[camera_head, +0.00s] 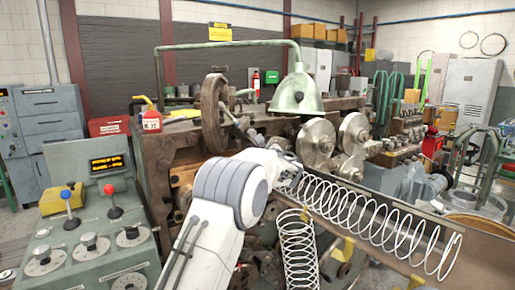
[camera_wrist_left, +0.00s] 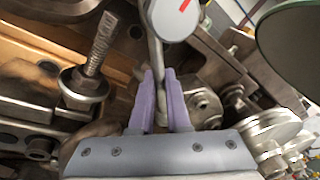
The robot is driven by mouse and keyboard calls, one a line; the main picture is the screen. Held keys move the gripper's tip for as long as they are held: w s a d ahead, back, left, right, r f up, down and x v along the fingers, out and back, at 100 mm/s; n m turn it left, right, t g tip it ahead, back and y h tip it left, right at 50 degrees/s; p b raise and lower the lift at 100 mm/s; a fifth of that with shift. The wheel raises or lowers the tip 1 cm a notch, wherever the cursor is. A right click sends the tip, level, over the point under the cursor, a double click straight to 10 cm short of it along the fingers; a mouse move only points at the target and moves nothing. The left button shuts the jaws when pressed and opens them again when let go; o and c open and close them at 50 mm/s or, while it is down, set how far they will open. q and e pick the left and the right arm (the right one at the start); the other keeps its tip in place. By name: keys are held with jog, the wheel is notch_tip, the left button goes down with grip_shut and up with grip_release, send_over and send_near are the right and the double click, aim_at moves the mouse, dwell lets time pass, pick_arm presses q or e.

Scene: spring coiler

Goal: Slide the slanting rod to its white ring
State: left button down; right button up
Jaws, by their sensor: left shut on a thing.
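The slanting rod (camera_wrist_left: 154,50) is a thin grey metal bar in the left wrist view. It runs down from the top of the picture between the two fingers. My left gripper (camera_wrist_left: 158,76) has pale purple fingers, shut on the rod. In the head view my white left wrist reaches to the machine's front and hides the fingers. I cannot make out a white ring for certain. My right gripper is in neither view.
A round grey knob (camera_wrist_left: 174,12) with a red mark sits by the rod's upper part. A threaded bolt (camera_wrist_left: 98,48) stands left of the fingers. A green lamp (camera_head: 297,97) hangs over the machine. Wire coils (camera_head: 375,218) and a control panel (camera_head: 85,248) flank my arm.

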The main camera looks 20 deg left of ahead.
pick_arm(q)
jog(key=shift+f, duration=0.15)
jog(key=shift+w+d+f+b, duration=0.15)
jog(key=shift+f+b, duration=0.2)
jog(key=shift+b, duration=0.15)
jog(key=shift+w+d+f+b, duration=0.1)
jog(key=shift+d+f+b, duration=0.05)
jog(key=shift+f+b, duration=0.25)
jog(key=shift+w+d+f+b, duration=0.15)
jog(key=shift+w+f+b, duration=0.05)
jog(key=shift+b, duration=0.15)
jog(key=shift+w+d, duration=0.1)
jog(key=shift+d, duration=0.05)
jog(key=c, duration=0.9)
grip_release()
jog(key=shift+d, duration=0.1)
jog(key=shift+r, duration=0.1)
jog(key=shift+r, duration=0.1)
